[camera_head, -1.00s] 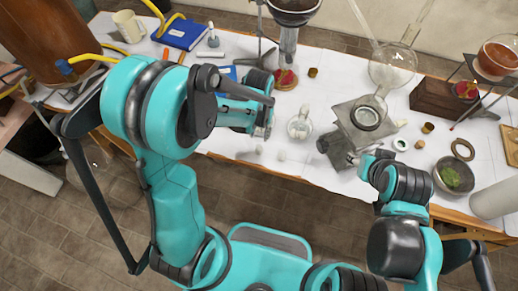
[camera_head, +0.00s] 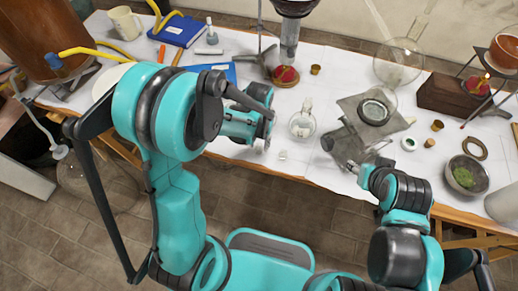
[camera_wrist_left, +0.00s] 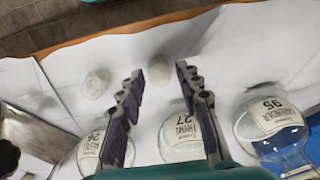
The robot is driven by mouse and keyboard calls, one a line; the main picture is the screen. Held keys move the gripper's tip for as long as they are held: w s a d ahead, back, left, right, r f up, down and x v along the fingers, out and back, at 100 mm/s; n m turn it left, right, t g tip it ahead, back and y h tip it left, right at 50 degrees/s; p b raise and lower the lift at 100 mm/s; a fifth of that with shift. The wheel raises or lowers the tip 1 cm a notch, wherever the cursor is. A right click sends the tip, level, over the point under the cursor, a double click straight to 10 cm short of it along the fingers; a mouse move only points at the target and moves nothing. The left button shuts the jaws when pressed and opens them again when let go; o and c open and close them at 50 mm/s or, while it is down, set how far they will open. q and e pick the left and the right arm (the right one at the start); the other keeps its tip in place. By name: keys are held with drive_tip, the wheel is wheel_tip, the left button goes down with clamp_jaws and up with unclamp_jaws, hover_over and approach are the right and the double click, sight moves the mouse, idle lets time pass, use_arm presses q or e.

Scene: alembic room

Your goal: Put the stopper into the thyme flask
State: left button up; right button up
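In the left wrist view, the thyme flask (camera_wrist_left: 181,133), a round glass flask labelled THYME 27, stands below and between the fingers, partly hidden by the right-hand finger. Two small pale stoppers lie on the white cloth: one stopper (camera_wrist_left: 96,82) left of the fingers, another stopper (camera_wrist_left: 159,68) in the gap between the fingertips, towards the table edge. My left gripper (camera_wrist_left: 160,74) is open and empty above them. In the head view my left gripper (camera_head: 268,130) hides the thyme flask; one stopper (camera_head: 283,155) shows beside it. My right gripper (camera_head: 348,163) is low by the metal apparatus; its fingers are unclear.
A flask labelled 26 (camera_wrist_left: 97,147) and the lavender flask 95 (camera_wrist_left: 268,125) flank the thyme flask. The metal apparatus (camera_head: 373,112) stands to the right, and a bowl of green matter (camera_head: 465,176) farther right. A blue book (camera_head: 180,31) lies at the back left.

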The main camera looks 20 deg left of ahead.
sight(259, 145)
use_arm(q)
clamp_jaws()
drive_tip(key=shift+r, duration=0.15)
drive_tip(key=shift+r+p, duration=1.5)
drive_tip(key=shift+r, duration=0.35)
